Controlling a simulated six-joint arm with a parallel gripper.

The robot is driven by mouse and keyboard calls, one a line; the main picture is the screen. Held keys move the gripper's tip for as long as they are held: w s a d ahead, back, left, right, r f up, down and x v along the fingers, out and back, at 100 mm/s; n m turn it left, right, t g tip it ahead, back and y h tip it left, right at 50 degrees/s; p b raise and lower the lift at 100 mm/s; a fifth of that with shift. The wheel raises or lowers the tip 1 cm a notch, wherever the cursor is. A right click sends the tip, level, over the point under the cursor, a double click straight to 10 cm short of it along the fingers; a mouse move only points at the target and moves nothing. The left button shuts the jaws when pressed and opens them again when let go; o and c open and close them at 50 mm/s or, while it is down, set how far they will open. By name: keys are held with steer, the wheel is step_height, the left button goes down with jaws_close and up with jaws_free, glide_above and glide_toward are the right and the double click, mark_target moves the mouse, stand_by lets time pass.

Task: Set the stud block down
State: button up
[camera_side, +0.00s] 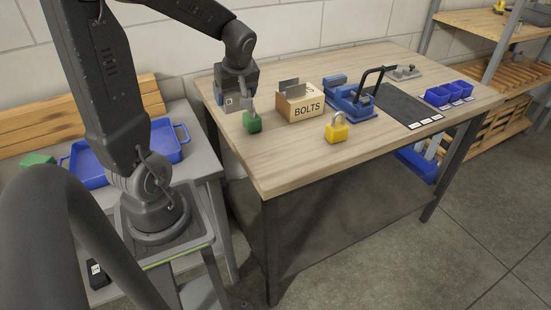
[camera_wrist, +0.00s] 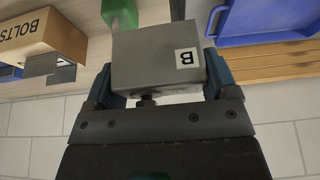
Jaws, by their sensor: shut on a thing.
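My gripper (camera_side: 236,92) points down over the left end of the wooden workbench (camera_side: 300,160). It is shut on a grey stud block (camera_wrist: 150,62), with a blue-padded finger on each side. The block has a white label with the letter B, upside down in the wrist view, and a dark stud on the side facing my palm. In the side view the block (camera_side: 232,104) is small and partly covered by the gripper. I cannot tell whether its underside touches the bench top.
A green object (camera_side: 252,123) stands close beside the block. A BOLTS box (camera_side: 300,106), a yellow padlock (camera_side: 337,130), a blue clamp fixture (camera_side: 352,103) and blue bins (camera_side: 438,97) stand to the right. A blue tray (camera_side: 88,168) is on the left table. The bench front is clear.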

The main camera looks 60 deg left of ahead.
mark_target(231, 103)
steer(key=shift+s+d+f, duration=0.25)
steer(key=shift+s+d, duration=0.65)
steer(key=shift+d, duration=0.3)
steer(key=shift+d+f, duration=0.2)
steer(key=shift+d, duration=0.15)
steer(key=w+d+f, duration=0.4)
steer(key=w+d, duration=0.1)
steer(key=w+d+f, duration=0.2)
steer(key=w, duration=0.1)
steer(key=shift+d+f, duration=0.35)
steer(key=shift+f, duration=2.05)
steer(key=shift+f, duration=0.1)
steer(key=o, duration=1.1)
steer(key=shift+f, duration=0.1)
